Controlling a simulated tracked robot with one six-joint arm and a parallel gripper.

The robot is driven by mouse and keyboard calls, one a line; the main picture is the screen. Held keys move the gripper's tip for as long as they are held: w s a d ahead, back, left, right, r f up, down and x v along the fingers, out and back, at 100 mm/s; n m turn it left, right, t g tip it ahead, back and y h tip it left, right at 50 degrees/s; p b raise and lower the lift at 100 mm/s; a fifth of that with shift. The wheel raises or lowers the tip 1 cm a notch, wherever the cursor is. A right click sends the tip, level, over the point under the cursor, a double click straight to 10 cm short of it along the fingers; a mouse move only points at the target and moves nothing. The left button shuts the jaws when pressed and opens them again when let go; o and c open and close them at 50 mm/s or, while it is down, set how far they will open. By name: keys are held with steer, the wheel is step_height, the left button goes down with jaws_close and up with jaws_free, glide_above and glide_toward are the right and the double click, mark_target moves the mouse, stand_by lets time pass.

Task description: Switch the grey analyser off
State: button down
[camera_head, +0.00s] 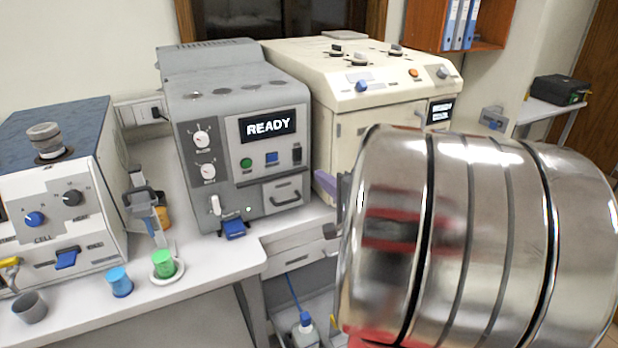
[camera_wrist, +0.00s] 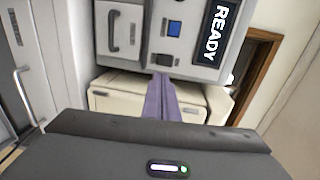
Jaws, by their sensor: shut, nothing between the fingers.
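The grey analyser (camera_head: 240,100) stands on the bench in the middle of the head view. Its black display (camera_head: 267,124) is lit and reads READY. Below the display are a green button (camera_head: 246,163), a blue button (camera_head: 271,158) and a dark rocker switch (camera_head: 296,154). In the wrist view the panel appears turned sideways, with the blue button (camera_wrist: 175,28) and the switch (camera_wrist: 172,60) near my fingertips. My gripper (camera_wrist: 162,78) has purple fingers, shut and empty. In the head view my gripper (camera_head: 325,182) is just right of the analyser's front; contact cannot be told.
A cream machine (camera_head: 345,125) stands right of the analyser. A blue-topped white unit (camera_head: 60,185) stands at left. A blue cup (camera_head: 120,282), a green cup (camera_head: 163,264) and a grey cup (camera_head: 30,307) sit on the bench front. My arm covers the lower right.

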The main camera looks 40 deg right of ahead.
steer(key=x, duration=1.1)
steer(key=shift+w+d, duration=0.1)
steer(key=shift+w, duration=0.05)
steer(key=shift+w+f, duration=0.1)
steer(key=shift+d+f, duration=0.15)
steer(key=shift+w+f, duration=0.1)
steer(key=shift+w, duration=0.05)
stand_by(0.9)
steer(key=shift+a, duration=0.2)
glide_toward(299, 161)
steer(key=s+a+f, duration=0.2)
steer(key=s, duration=0.5)
steer(key=shift+f, duration=0.3)
